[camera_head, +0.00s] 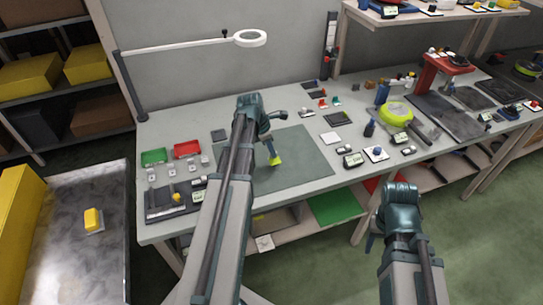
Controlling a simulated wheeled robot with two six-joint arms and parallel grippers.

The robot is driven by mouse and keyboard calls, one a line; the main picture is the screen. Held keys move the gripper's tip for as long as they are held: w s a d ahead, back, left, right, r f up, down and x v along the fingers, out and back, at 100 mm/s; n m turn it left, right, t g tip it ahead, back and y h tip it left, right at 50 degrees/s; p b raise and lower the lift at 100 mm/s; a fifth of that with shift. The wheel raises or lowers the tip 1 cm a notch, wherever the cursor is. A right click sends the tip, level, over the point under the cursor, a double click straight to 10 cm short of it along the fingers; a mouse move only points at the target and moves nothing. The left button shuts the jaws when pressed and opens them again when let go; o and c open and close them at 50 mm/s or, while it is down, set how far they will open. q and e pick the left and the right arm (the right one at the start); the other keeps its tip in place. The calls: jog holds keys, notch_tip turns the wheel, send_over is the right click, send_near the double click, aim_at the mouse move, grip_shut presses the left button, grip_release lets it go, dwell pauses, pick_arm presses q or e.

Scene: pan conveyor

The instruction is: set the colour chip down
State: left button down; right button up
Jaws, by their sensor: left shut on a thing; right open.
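My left gripper (270,146) is over the grey-green mat (305,155) on the workbench. It is shut on a small yellow-green colour chip (275,160), which points down at the mat. I cannot tell whether the chip touches the mat or hangs just above it. My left arm hides part of the mat and the bench's front edge. My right gripper (372,240) is open and low, in front of the bench, apart from anything on it; its fingertips are hard to make out.
A green tray (154,156) and a red tray (187,149) stand left of the mat. A magnifier lamp (250,38) reaches over the back. Small tools, labels and a yellow-green pan (396,113) crowd the bench to the right. The mat's right part is clear.

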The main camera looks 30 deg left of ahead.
pick_arm(q)
jog(key=shift+w+a+f, duration=0.1)
jog(key=shift+w+a, duration=0.35)
jog(key=shift+w, duration=0.1)
jog(key=f+b, duration=0.3)
jog(key=shift+s+d+f+b, duration=0.15)
jog(key=shift+s+f+b, duration=0.05)
jog(key=shift+f+b, duration=0.1)
jog(key=shift+f, duration=0.1)
jog(key=c, duration=1)
grip_release()
jog(key=p+v, duration=1.1)
jog(key=v, duration=0.1)
jog(key=shift+r+p, duration=0.2)
jog(key=shift+p, duration=0.1)
